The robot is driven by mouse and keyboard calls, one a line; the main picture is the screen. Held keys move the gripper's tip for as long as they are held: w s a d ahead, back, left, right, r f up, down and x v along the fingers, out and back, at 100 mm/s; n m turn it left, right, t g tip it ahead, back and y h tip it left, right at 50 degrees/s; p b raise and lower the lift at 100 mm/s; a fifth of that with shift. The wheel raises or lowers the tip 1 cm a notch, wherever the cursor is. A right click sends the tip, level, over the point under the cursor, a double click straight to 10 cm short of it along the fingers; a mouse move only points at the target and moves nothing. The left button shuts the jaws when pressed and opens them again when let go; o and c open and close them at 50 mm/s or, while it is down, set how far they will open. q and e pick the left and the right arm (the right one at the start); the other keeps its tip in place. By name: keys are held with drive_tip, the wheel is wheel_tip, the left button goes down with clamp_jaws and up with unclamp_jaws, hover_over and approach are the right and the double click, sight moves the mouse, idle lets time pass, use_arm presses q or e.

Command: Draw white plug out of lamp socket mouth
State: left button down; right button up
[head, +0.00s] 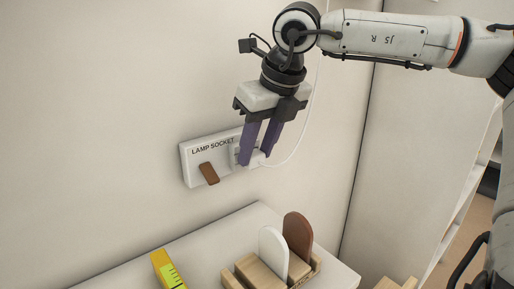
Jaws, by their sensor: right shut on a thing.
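The lamp socket (190,163) is a white box on the wall, labelled "LAMP SOCKET", with a brown rocker switch (209,173) on its front. My right gripper (252,158) reaches down to the right end of the box, its purple fingers shut on the white plug (258,160). A thin white cord (300,140) curves from the plug up behind the arm. The fingers hide much of the plug and the socket mouth, so I cannot tell how far the plug sits in it. My left gripper is not in view.
Below is a white surface (215,240) with a wooden rack (248,272) holding a white rounded panel (273,254) and a brown one (298,236). A yellow marked block (167,270) lies left of it. A wall corner stands to the right.

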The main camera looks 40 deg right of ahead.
drive_tip(key=shift+s+a+b, duration=0.1)
drive_tip(key=shift+s+b, duration=0.4)
drive_tip(key=shift+s, duration=0.2)
idle(0.7)
drive_tip(key=shift+s, duration=0.15)
drive_tip(key=shift+s+a+b, duration=0.15)
drive_tip(key=shift+s+b, duration=0.45)
drive_tip(key=shift+s, duration=0.5)
drive_tip(key=shift+r, duration=0.15)
drive_tip(key=w+p+v, duration=0.1)
drive_tip(key=p+v, duration=0.3)
drive_tip(key=v, duration=0.2)
drive_tip(key=shift+r, duration=0.3)
